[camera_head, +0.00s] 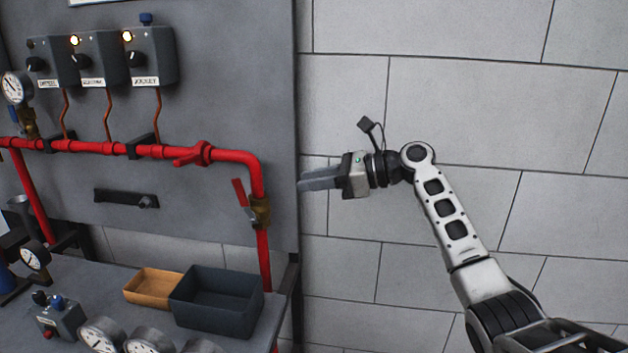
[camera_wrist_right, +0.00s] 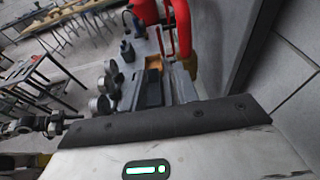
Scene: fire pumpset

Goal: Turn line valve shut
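A brass valve (camera_head: 260,213) sits on the vertical red pipe at the right end of the panel. Its red lever (camera_head: 240,194) points up and slightly left, close to the line of the pipe. My right gripper (camera_head: 301,183) is to the right of the valve, at about lever height, with its fingers pointing left. It appears apart from the lever and holds nothing that I can see. The gap between its fingers is not clear. In the right wrist view a blurred red part (camera_wrist_right: 183,30) shows beyond the gripper. My left gripper is not seen clearly anywhere.
A red pipe (camera_head: 120,147) runs along the panel, with a red fitting (camera_head: 192,155) on it. Switch boxes (camera_head: 152,55) hang above. A dark bin (camera_head: 216,300) and an orange tray (camera_head: 152,287) stand on the bench below. Bare wall lies right of the panel.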

